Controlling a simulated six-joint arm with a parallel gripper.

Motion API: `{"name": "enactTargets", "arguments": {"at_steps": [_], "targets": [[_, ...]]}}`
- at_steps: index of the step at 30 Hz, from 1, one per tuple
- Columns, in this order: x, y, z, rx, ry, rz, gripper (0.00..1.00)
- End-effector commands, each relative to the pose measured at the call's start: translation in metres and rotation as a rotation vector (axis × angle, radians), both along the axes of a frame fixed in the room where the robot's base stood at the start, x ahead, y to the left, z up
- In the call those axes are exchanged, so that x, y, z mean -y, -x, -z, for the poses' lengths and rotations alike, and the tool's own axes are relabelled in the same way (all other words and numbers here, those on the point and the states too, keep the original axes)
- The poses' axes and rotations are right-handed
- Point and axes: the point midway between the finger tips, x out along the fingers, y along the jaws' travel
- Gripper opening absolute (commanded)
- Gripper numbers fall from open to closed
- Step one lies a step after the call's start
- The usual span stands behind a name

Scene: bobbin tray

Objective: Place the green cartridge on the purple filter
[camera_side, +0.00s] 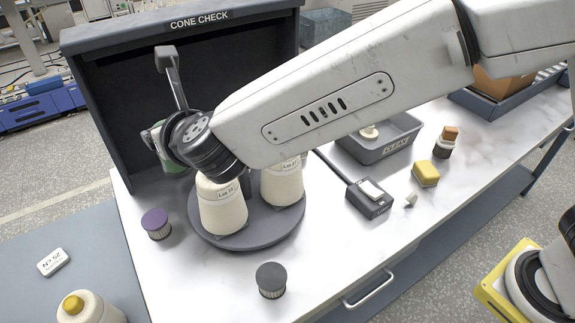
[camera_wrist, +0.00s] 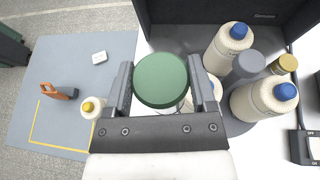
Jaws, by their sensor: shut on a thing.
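My gripper (camera_wrist: 161,82) is shut on the green cartridge (camera_wrist: 163,77), whose round green top faces the wrist camera between the two fingers. In the side view, the green cartridge (camera_side: 171,160) shows partly behind my wrist, held up in front of the dark booth. The purple filter (camera_side: 155,221) stands upright on the white table, left of the round grey turntable. It has a purple top and a ribbed pale body. In the side view the cartridge appears above the filter and apart from it. I cannot make out the filter in the wrist view.
Cream cones (camera_side: 222,208) stand on the turntable (camera_side: 246,241), close to the filter's right. A dark-topped filter (camera_side: 271,279) stands in front. The "CONE CHECK" booth (camera_side: 97,105) rises behind. A grey bin (camera_side: 395,152) and a small dark box (camera_side: 368,204) lie to the right.

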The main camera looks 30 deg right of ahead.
Motion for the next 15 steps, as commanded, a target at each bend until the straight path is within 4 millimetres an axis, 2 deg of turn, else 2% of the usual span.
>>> {"name": "enactTargets", "arguments": {"at_steps": [1,3,7,11,15], "targets": [[0.000,0.000,0.016,-0.003,0.006,0.000,0.04],[0.000,0.000,0.033,-0.002,0.006,0.000,0.04],[0.000,0.000,0.058,-0.002,0.003,0.000,0.04],[0.000,0.000,0.072,-0.001,0.001,0.001,0.04],[0.000,0.000,0.077,0.001,-0.001,0.000,0.04]]}}
